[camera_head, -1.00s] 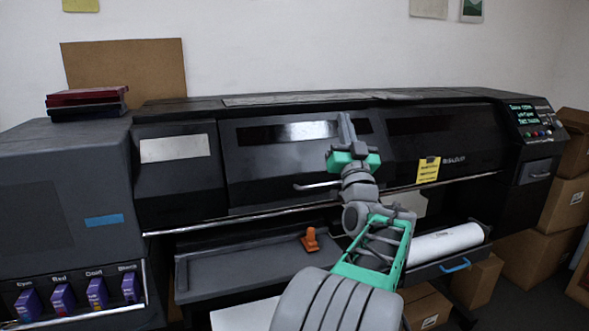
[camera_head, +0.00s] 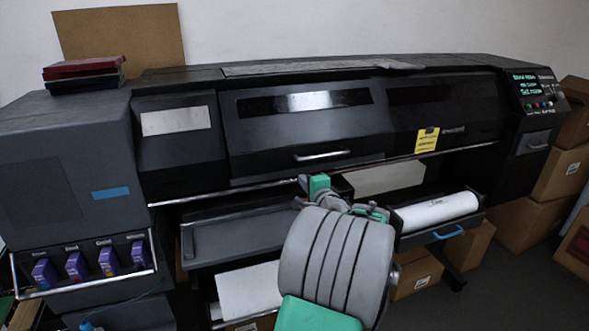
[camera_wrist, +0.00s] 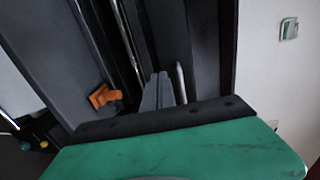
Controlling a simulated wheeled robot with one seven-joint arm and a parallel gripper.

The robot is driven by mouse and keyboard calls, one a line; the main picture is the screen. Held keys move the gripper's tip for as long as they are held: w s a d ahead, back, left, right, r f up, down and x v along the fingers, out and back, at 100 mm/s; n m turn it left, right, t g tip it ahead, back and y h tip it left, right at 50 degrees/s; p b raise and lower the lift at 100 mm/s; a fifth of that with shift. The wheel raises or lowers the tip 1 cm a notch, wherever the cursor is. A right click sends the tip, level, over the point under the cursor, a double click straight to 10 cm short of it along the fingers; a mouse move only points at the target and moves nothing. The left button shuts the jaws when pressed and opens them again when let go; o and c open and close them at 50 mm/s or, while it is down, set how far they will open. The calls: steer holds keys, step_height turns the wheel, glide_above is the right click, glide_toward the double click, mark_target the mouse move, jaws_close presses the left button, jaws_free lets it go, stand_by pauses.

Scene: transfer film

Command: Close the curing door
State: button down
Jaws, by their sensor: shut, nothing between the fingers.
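The black front door (camera_head: 270,135) in the middle of the wide printer has a shiny window strip and a silver handle (camera_head: 322,156) low on it. It hangs down roughly in line with the panels beside it; I cannot tell whether it is fully shut. My gripper (camera_wrist: 160,80) is shut and empty. In the head view its green body shows just below the handle and the front rail, with the fingers hidden. In the wrist view a pale bar (camera_wrist: 181,82), perhaps the handle, stands close beside the fingertips; contact is unclear.
A chrome rail (camera_head: 255,192) runs under the door. A grey tray (camera_head: 220,236) lies below it; an orange clip (camera_wrist: 104,97) shows in the wrist view. A white roll (camera_head: 437,210) sits lower right. Ink cartridges (camera_head: 92,262) are at left, boxes (camera_head: 555,190) at right.

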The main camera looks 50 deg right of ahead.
mark_target(291, 168)
steer(key=p+x, duration=0.2)
steer(key=x, duration=0.7)
steer(key=shift+w+d+p, duration=0.2)
steer(key=shift+w+p, duration=0.1)
steer(key=shift+p, duration=0.1)
steer(key=shift+w+d+f+t+h+b, duration=0.25)
steer(key=shift+w+d+f+t+b, duration=0.25)
steer(key=shift+b, duration=1.2)
steer(key=shift+w+d+f+t+h+b, duration=0.25)
steer(key=shift+w+f+b, duration=0.4)
steer(key=shift+b, duration=1.05)
steer(key=shift+w+d+f+t+h+b, duration=0.25)
steer(key=shift+w+d+f+b, duration=0.3)
steer(key=shift+b, duration=1.15)
steer(key=shift+w+a+r, duration=0.1)
steer(key=shift+a+r, duration=0.05)
